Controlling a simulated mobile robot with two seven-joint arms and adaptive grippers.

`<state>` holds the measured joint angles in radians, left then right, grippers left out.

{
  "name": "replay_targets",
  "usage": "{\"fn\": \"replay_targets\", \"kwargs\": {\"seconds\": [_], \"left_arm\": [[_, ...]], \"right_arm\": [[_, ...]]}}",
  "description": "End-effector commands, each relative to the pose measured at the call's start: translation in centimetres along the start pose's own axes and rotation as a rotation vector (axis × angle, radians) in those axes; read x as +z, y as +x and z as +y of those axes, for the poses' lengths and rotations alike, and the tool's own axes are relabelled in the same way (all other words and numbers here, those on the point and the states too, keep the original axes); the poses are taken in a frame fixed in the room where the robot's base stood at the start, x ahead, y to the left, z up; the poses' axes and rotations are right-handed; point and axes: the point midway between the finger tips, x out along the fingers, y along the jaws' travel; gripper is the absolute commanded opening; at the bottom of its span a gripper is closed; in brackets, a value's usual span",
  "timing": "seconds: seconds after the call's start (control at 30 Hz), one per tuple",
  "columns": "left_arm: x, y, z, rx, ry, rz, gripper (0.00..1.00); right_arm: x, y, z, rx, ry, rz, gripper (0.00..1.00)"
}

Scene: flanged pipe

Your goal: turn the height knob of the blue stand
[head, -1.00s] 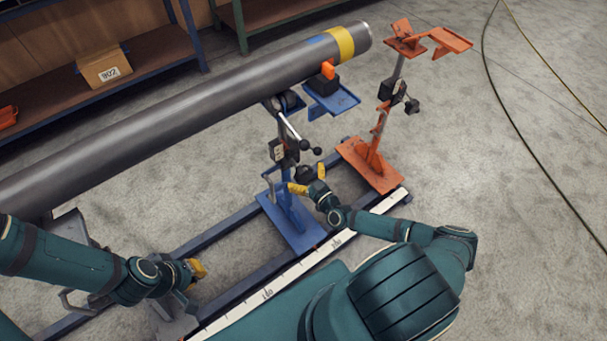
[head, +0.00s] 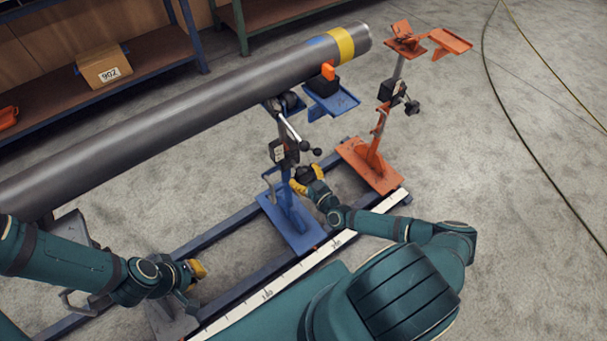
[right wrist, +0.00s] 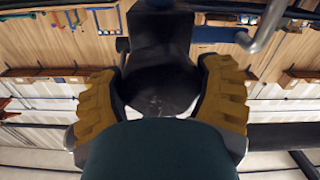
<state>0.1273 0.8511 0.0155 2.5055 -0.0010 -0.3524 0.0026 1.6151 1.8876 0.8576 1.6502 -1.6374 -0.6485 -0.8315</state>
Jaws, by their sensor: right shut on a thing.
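The blue stand (head: 290,212) stands on the rail frame under the grey pipe (head: 190,120). Its dark height knob (head: 308,171) sticks out on the right side of the post, low down. My right gripper (head: 306,180) is at the knob, its yellow fingers shut on it. In the right wrist view the black knob (right wrist: 160,88) sits between the two yellow fingers of my right gripper (right wrist: 162,100); part of the knob is hidden behind the gripper's body. My left gripper (head: 197,272) is low at the left, away from the stand; its finger opening is not clear.
An orange stand (head: 372,165) stands just right of the blue one. A silver lever with black balls (head: 300,140) hangs above the knob. A white measuring strip (head: 300,268) runs along the front rail. Shelves with a box (head: 104,68) stand behind. Floor at right is mostly open.

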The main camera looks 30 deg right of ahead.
Motion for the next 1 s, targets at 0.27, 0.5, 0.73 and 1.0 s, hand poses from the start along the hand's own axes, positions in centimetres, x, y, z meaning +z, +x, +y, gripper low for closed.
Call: {"fn": "replay_targets", "kwargs": {"seconds": [0.27, 0.5, 0.73, 1.0], "left_arm": [[0.1, -1.0, 0.4, 0.000, -0.001, -0.005, 0.00], [0.2, -2.0, 0.7, 0.000, -0.002, -0.009, 0.00], [0.2, -2.8, 1.1, 0.001, -0.002, -0.012, 0.00], [-0.2, -3.7, 1.4, 0.000, -0.005, -0.002, 0.00]], "right_arm": [[-0.2, 0.0, 0.1, -0.005, -0.194, -0.001, 0.36], [-0.2, 0.0, 0.2, -0.003, -0.421, -0.001, 0.35], [-0.2, 0.1, 0.3, -0.002, -0.640, 0.001, 0.35], [-0.3, 0.1, 0.3, -0.002, -0.896, 0.001, 0.35]]}}
